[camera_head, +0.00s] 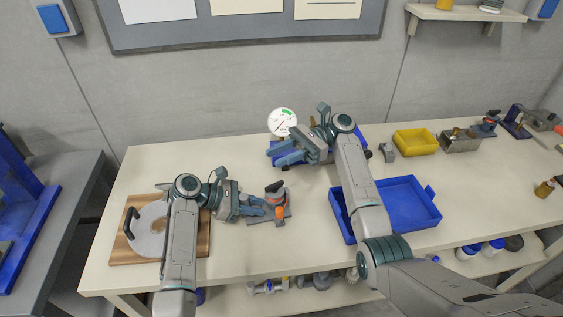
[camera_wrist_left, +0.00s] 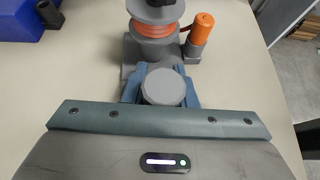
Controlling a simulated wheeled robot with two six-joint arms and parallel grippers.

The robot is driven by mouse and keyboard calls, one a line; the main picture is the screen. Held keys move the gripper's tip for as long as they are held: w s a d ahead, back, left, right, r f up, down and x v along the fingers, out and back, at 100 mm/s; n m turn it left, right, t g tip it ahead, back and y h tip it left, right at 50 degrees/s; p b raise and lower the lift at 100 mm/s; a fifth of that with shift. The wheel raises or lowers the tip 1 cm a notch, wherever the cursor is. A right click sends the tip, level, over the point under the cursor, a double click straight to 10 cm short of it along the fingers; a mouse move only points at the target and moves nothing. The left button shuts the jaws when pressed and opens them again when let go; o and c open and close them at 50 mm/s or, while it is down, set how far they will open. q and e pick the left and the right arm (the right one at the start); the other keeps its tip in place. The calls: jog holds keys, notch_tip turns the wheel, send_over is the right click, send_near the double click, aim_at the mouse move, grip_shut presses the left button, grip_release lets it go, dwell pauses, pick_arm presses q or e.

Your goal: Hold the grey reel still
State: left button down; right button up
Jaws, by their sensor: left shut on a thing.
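The grey reel (camera_head: 275,188) stands on a small grey base on the table, with an orange cylinder (camera_head: 280,213) beside it. In the left wrist view the reel (camera_wrist_left: 155,14) is upright, with orange line wound between its flanges and a dark knob on top. My left gripper (camera_head: 262,207) reaches it from the left. Its blue fingers are shut on a round grey part (camera_wrist_left: 163,87) at the near side of the reel's base. My right gripper (camera_head: 278,155) is open beyond the reel, with its fingers apart and low near a white dial gauge (camera_head: 282,121).
A wooden board (camera_head: 121,250) with a grey disc lies at the left. A blue tray (camera_head: 412,203) lies to the right, partly behind my right arm. A yellow bin (camera_head: 415,141) and a metal box (camera_head: 460,143) stand at the back right. The table front is clear.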

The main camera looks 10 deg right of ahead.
jog(key=shift+f, duration=0.15)
jog(key=c, duration=0.6)
jog(key=shift+w+a+f+m+t, duration=0.1)
jog(key=shift+a+f+m+t, duration=0.1)
jog(key=shift+f+m+t, duration=0.35)
grip_shut()
notch_tip(320, 180, down, 4)
jog(key=w+m+t, duration=0.2)
jog(key=m+t, duration=0.3)
jog(key=t, duration=0.5)
jog(key=m+t+h, duration=0.9)
jog(key=m+t, duration=0.3)
jog(key=t, duration=0.1)
send_near(281, 184)
jog(key=x, duration=0.7)
jog(key=shift+s+r, duration=0.1)
